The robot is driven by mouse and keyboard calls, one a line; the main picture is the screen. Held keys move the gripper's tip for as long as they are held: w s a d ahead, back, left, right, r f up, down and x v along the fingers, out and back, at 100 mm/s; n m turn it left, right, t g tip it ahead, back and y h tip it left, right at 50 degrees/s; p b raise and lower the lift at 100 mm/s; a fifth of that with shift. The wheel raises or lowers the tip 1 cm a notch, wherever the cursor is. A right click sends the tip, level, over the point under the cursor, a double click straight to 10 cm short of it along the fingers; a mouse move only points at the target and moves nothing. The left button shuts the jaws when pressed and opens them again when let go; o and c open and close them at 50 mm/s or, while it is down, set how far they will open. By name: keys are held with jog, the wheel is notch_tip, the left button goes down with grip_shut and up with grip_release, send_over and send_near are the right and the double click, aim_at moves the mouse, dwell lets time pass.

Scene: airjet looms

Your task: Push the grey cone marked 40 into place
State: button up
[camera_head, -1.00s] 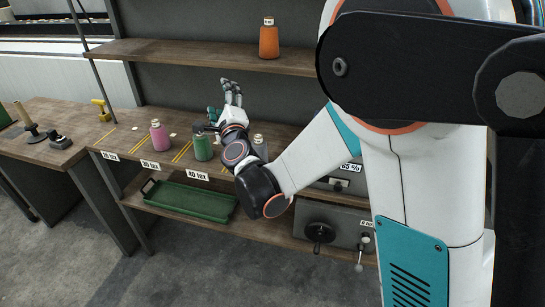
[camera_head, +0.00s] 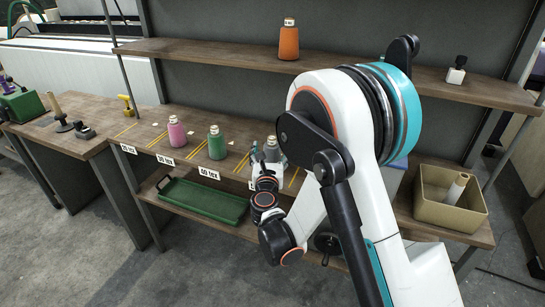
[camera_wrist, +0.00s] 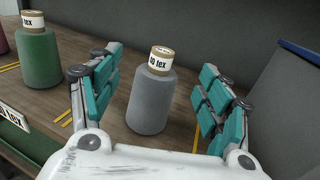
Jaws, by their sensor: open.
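The grey cone (camera_wrist: 152,100) stands upright on the wooden shelf, with a label reading "0 tex" in part on its top. In the wrist view it is between the two teal-padded fingers of my gripper (camera_wrist: 158,105), a little beyond them, with gaps on both sides. My gripper is open. In the head view the gripper (camera_head: 267,168) is in front of the grey cone (camera_head: 272,148), at the shelf's front edge, and partly hides it. Yellow strips lie on the shelf by the cone.
A green cone (camera_head: 216,143) and a pink cone (camera_head: 177,131) stand to the left on the same shelf. An orange cone (camera_head: 289,42) is on the upper shelf. A green tray (camera_head: 203,200) lies below. A tan bin (camera_head: 450,198) stands at right.

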aim_at(272, 144)
jog(key=w+b, duration=0.1)
jog(key=w, duration=0.4)
jog(key=shift+w+d+f+b, duration=0.1)
jog(key=shift+w+f+b, duration=0.1)
jog(key=shift+b, duration=0.15)
jog(key=shift+w+r, duration=0.1)
jog(key=shift+w, duration=0.25)
grip_shut()
